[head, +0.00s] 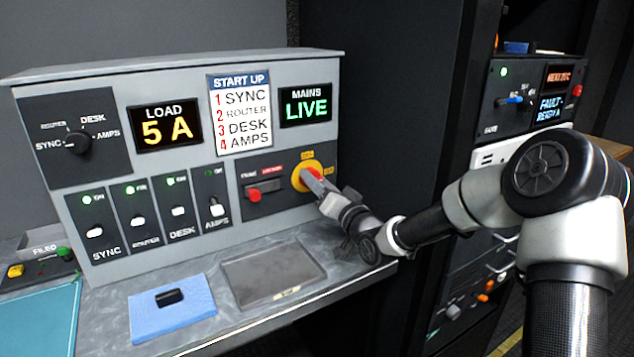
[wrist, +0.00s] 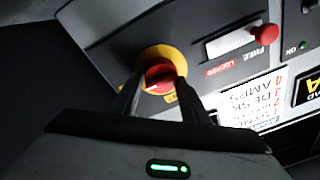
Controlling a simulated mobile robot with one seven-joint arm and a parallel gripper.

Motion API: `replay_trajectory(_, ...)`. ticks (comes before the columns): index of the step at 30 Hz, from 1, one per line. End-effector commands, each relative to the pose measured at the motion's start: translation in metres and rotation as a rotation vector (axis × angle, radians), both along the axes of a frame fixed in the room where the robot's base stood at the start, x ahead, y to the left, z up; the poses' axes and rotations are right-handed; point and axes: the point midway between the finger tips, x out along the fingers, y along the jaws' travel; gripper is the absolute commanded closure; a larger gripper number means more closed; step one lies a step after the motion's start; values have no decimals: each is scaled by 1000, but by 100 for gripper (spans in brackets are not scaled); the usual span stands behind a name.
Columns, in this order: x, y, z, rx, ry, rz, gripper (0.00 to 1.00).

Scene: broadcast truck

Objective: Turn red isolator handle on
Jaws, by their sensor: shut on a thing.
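The red isolator handle (wrist: 158,76) sits on a round yellow plate (head: 303,172) at the right of the grey panel. My gripper (wrist: 160,88) is shut on the red handle, with a dark finger on each side of it in the wrist view. In the head view my gripper (head: 318,184) reaches in from the right and covers part of the handle. The labels around the yellow plate are too small or hidden to read fully. The mains display (head: 306,106) reads LIVE in green.
Left of the handle is a red knob (head: 254,194) in a slot, also in the wrist view (wrist: 265,35). Several toggle switches (head: 178,211) and a rotary selector (head: 78,142) are further left. A blue pad (head: 190,318) with a black piece and a grey tray (head: 272,262) lie on the desk.

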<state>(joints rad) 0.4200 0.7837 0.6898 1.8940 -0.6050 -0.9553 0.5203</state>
Motion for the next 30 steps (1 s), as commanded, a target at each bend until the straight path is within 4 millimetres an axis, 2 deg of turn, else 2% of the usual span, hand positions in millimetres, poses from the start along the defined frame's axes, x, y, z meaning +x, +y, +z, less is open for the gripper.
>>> replay_trajectory(5,0,0,-1,2,2,1,81)
replay_trajectory(6,0,0,-1,2,2,1,56)
replay_trajectory(9,0,0,-1,2,2,1,40)
replay_trajectory(18,-1,0,0,0,1,1,40)
replay_trajectory(22,-9,-6,-1,-1,1,0,40)
replay_trajectory(26,-28,-20,-3,-1,2,-2,40)
replay_trajectory(30,-56,-40,-7,-1,4,-3,40)
